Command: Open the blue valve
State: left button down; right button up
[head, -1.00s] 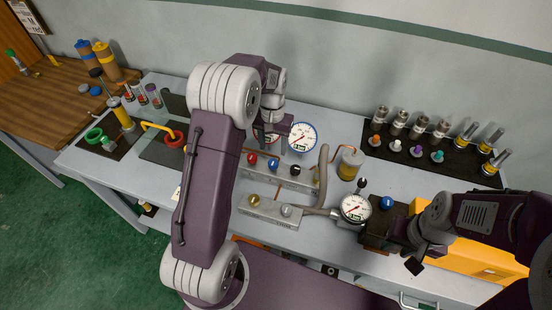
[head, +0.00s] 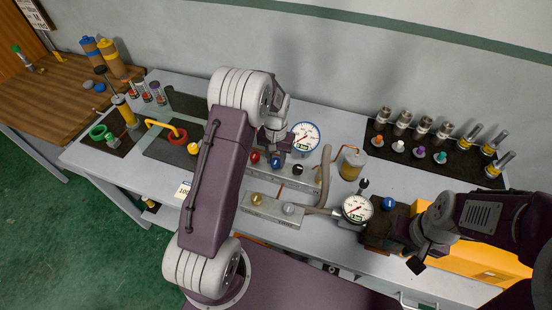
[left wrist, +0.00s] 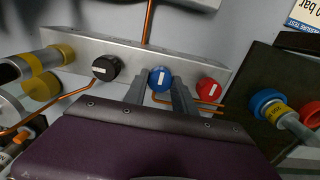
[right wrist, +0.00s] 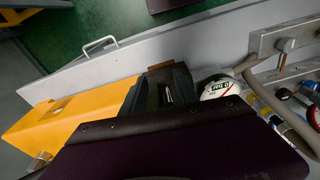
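The blue valve knob (left wrist: 160,79) has a white bar mark. It sits on a grey metal manifold block between a black knob (left wrist: 106,68) and a red knob (left wrist: 209,91). In the left wrist view my left gripper (left wrist: 160,93) is open, its two fingers reaching toward the blue knob's sides; contact cannot be told. In the head view the left gripper (head: 276,145) is directly over this blue knob (head: 276,161), partly hiding it. Another blue knob (head: 388,203) stands on a dark box at right. My right gripper (head: 413,250) is beside that box; its fingers are hard to make out.
Pressure gauges (head: 305,136) (head: 357,208) stand behind and right of the manifold. A yellow box (head: 470,258) lies below the right arm.

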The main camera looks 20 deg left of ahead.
pick_arm(q)
jog(key=shift+n, duration=0.3)
jog(key=n, duration=0.2)
jog(key=shift+r+n+p, duration=0.1)
jog(key=shift+n+p, duration=0.3)
jog(key=n, duration=0.4)
jog(key=shift+n+p, duration=0.3)
jog(key=shift+p, duration=0.05)
jog(key=n, duration=0.4)
jog(key=shift+w, duration=0.1)
jog(key=shift+n+p, duration=0.4)
jog(key=shift+n, duration=1.8)
jog(key=c, duration=1)
grip_release()
